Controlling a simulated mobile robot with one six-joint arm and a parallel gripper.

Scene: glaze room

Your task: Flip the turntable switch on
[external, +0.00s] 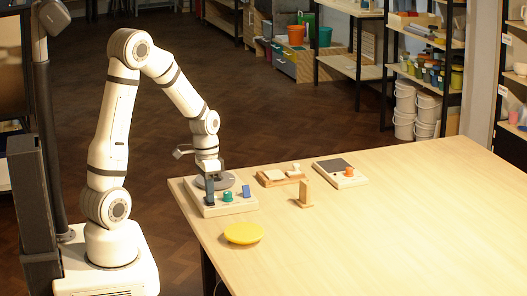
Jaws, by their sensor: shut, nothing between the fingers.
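A cream control box (222,209) stands at the near left corner of the table. A grey round turntable disc (226,181) is at its back. On its front are a green knob (228,197) and a blue rocker-like part (246,191) to the right. A dark blue upright part (209,191) is at the left. My gripper (209,177) points down over the left rear of the box, shut and empty, close to the disc and the dark blue part. I cannot tell whether it touches either, nor which way any switch is set.
A yellow disc (243,233) lies in front of the box. The table's right side is clear.

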